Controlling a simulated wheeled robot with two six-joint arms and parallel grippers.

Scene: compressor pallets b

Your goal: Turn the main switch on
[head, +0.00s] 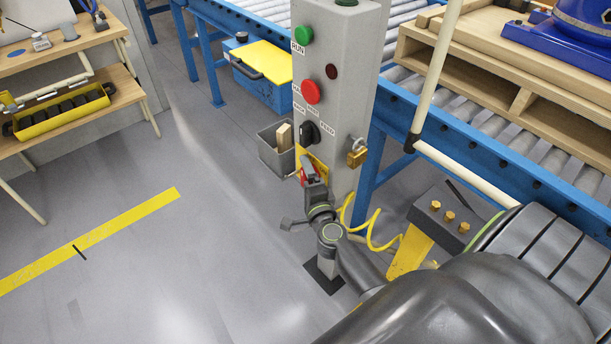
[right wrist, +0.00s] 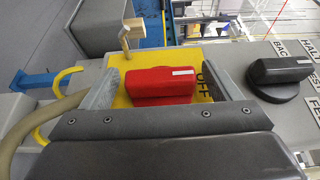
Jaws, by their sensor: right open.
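The main switch is a red handle (right wrist: 160,86) on a yellow plate (right wrist: 125,98), low on the grey control post (head: 345,70). In the right wrist view its white mark points right, toward the OFF label (right wrist: 207,82). In the head view the red handle (head: 303,174) is partly hidden by my gripper. My right gripper (right wrist: 166,86) is open, its fingers on either side of the handle with a visible gap at each. Contact cannot be seen. My left gripper is not in view.
Above the switch on the post are a black selector (head: 309,132), a red button (head: 311,92) and a green RUN button (head: 303,35). A brass padlock (head: 356,153) hangs on the right side. A grey bin (head: 272,158) is at the left. A blue conveyor (head: 480,136) stands behind.

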